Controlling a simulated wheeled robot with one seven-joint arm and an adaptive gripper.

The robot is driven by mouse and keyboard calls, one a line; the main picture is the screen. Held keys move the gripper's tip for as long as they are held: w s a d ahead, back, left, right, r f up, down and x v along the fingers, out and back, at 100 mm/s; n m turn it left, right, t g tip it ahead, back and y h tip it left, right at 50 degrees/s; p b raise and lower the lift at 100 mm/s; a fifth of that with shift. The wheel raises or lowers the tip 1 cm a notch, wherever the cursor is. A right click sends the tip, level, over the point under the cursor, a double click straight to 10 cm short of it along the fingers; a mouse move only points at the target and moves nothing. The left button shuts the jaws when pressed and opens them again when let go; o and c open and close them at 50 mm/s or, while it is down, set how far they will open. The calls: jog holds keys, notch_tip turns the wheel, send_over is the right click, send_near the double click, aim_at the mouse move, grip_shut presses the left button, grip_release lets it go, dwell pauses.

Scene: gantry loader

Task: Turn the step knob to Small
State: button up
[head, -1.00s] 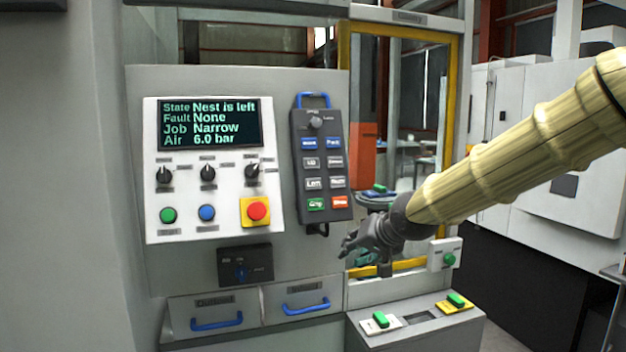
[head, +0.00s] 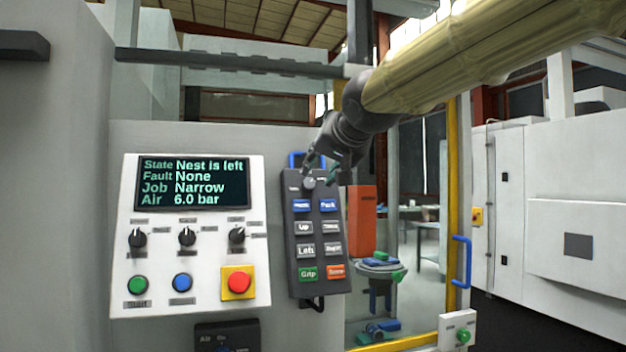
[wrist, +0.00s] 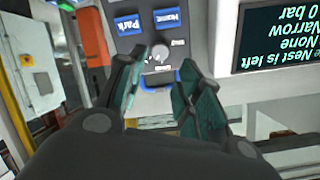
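The step knob (head: 309,182) is a small grey round knob at the top of the dark hand pendant (head: 297,263). It also shows in the wrist view (wrist: 160,53), with small labels around it that are too blurred to read. I cannot tell which setting it points to. My gripper (head: 326,172) is at the top of the pendant, pointing down towards the knob. In the wrist view my gripper (wrist: 163,68) is open, with one finger on each side of the knob in the picture. I cannot tell whether the fingers touch it.
Blue Home and Park buttons (head: 328,205) sit just below the knob, with several more buttons under them. The pendant's blue handle (head: 294,158) is close above. The white panel (head: 150,300) with screen and switches is left; the yellow-framed door (head: 452,200) is right.

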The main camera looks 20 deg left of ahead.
aim_at(309, 183)
jog(key=shift+x, duration=2.3)
jog(key=shift+w+a+f+b, duration=0.3)
jog(key=shift+w+b, duration=0.2)
jog(key=shift+b, duration=0.1)
jog(key=shift+x, duration=1.4)
jog(key=shift+r, duration=0.1)
jog(key=c, duration=0.8)
